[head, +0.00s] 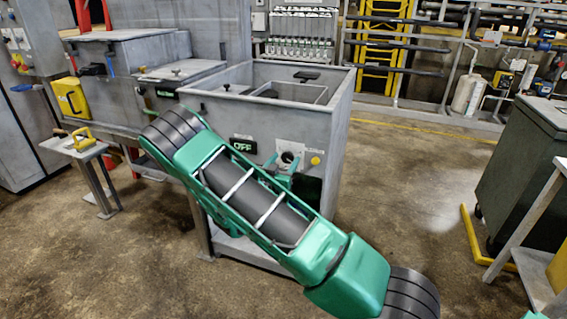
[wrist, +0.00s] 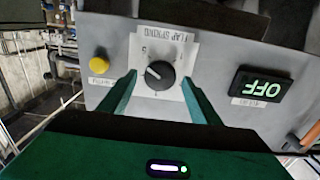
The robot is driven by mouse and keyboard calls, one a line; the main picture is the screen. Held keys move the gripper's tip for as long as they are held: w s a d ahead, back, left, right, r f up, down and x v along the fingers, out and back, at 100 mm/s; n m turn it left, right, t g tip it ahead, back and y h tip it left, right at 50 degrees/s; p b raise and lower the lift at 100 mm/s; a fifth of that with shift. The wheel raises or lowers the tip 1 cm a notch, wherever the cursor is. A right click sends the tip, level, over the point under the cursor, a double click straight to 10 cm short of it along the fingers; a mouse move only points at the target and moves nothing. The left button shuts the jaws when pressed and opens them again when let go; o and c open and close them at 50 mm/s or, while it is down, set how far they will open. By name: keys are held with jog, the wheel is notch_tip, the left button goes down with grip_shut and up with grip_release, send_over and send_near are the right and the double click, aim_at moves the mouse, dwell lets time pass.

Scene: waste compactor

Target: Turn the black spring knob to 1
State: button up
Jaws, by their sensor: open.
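The black spring knob (wrist: 160,75) sits on a white label plate (wrist: 165,45) on the grey front panel. The plate's text appears upside down in the wrist view. A white pointer line on the knob points to the upper left there. The small scale marks are too blurred to read surely. My gripper (wrist: 158,78) is open, with one green finger on each side of the knob. A gap shows between each finger and the knob; I cannot tell how deep the tips reach. In the head view, the knob (head: 288,158) is partly hidden by my gripper (head: 282,169).
A lit OFF display (wrist: 264,89) and a yellow button (wrist: 99,65) flank the knob on the panel. The grey open-topped bin (head: 330,118) carries this panel.

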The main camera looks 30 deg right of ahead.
jog(key=shift+d, duration=0.15)
jog(key=shift+c, duration=0.3)
jog(key=c, duration=0.9)
jog(key=shift+c, duration=0.2)
